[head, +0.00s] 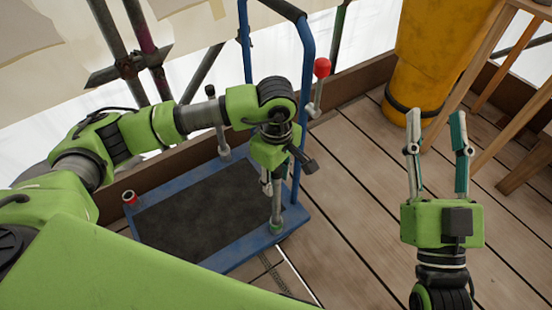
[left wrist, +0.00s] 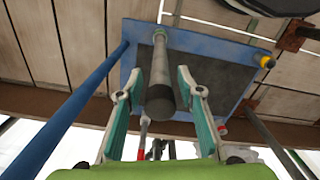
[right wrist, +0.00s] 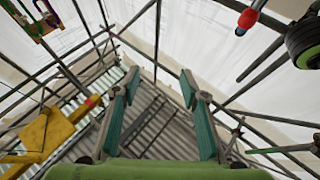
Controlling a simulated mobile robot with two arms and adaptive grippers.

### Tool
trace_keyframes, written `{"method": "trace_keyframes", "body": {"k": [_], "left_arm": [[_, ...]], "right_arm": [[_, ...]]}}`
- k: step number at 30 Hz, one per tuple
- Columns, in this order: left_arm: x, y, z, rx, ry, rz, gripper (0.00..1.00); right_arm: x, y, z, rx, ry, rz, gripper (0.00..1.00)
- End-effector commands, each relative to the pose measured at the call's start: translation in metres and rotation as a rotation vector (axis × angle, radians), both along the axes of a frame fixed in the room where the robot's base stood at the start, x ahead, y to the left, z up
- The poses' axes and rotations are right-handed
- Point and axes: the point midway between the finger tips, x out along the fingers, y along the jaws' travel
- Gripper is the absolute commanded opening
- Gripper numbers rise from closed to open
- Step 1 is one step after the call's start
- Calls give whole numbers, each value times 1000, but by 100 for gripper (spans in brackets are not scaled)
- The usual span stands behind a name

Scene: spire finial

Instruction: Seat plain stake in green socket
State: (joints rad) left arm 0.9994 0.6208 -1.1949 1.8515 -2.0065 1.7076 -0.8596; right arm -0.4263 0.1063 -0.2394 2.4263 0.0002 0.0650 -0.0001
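The plain grey stake (head: 277,205) stands near-upright at the near right corner of the blue trolley, its lower end at the green socket (head: 276,229). Whether it is fully down in the socket cannot be told. In the left wrist view the stake (left wrist: 160,70) runs from a dark near end to the blue deck, between the fingers. My left gripper (head: 268,182) is around its upper part, fingers apart with gaps on both sides; the gripper hides the stake's top in the head view. My right gripper (head: 437,118) is open and empty, over the planks at right.
The blue trolley (head: 232,256) has a dark deck and tall blue handle. A red socket (head: 129,197) is at its left corner. A dark-topped stake (head: 220,135) stands at the back; a red-topped stake (head: 322,68) leans beyond the handle. A yellow bin (head: 425,65) and wooden stand (head: 515,120) are at right.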

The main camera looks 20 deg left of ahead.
Motion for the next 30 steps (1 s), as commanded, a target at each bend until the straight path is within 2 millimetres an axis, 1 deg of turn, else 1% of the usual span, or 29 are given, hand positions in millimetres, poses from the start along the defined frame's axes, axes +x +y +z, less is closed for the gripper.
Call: {"method": "trace_keyframes", "body": {"k": [1, 6, 9, 13, 16, 19, 30], "left_arm": [[1, 0, 12, 0, -2, 0, 34], [1, 0, 38, 1, -1, 0, 34], [0, 0, 51, 1, -1, 0, 34], [0, 0, 63, 1, 0, 0, 34], [0, 0, 67, 0, 0, 1, 34], [0, 0, 69, 0, 1, 1, 34], [0, 0, 69, 0, 1, 0, 34]], "right_arm": [[5, 0, -7, -15, 51, -4, 40], [17, -2, -44, -63, 227, -14, 40], [20, -3, -63, -86, 314, -19, 40], [21, -5, -81, -106, 391, -23, 40], [21, -6, -89, -116, 426, -25, 40], [21, -7, -93, -119, 439, -26, 40], [21, -6, -93, -119, 440, -26, 40]]}}
